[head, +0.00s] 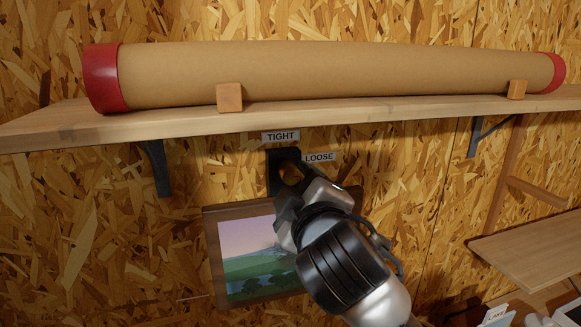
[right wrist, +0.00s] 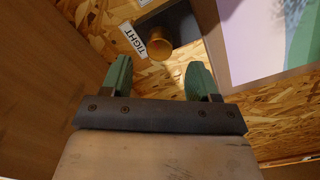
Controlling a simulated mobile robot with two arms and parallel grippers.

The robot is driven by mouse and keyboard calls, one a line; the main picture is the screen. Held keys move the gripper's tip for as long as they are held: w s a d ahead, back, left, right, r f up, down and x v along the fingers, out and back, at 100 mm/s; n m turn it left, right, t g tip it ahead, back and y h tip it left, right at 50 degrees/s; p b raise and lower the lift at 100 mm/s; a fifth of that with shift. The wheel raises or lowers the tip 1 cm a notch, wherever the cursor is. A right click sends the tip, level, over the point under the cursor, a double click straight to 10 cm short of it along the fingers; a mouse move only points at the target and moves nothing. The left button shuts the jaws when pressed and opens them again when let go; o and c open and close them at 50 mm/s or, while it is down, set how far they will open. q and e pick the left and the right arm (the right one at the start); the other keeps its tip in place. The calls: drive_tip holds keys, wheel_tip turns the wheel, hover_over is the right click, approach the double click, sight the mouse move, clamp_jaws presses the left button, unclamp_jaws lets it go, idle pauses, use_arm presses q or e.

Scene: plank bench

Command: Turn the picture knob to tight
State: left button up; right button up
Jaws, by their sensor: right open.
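The brass-coloured round knob (head: 291,173) sits on a dark plate (head: 273,183) on the wall, above the framed picture (head: 245,262). A "TIGHT" label (head: 281,136) is above the plate and a "LOOSE" label (head: 319,157) is at its upper right. My right gripper (head: 297,190) is at the knob from below right and partly covers it. In the right wrist view, the knob (right wrist: 158,46) lies beyond the two green fingertips of my open gripper (right wrist: 158,66), roughly in line with the gap. Which way the knob points I cannot tell. My left gripper is out of view.
A plank shelf (head: 180,121) runs just above the labels on dark brackets (head: 155,168). It holds a long cardboard tube (head: 330,72) with red end caps, between small wooden blocks. A lower wooden surface (head: 535,250) is at the right.

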sight(291, 177)
drive_tip(key=p+x, duration=0.1)
drive_tip(key=x, duration=0.3)
drive_tip(key=shift+w+r, duration=0.1)
drive_tip(key=shift+w, duration=0.1)
drive_tip(key=shift+w+a+p, duration=0.2)
drive_tip(key=shift+w+p, duration=0.15)
drive_tip(key=shift+w, duration=0.25)
drive_tip(key=c, duration=0.9)
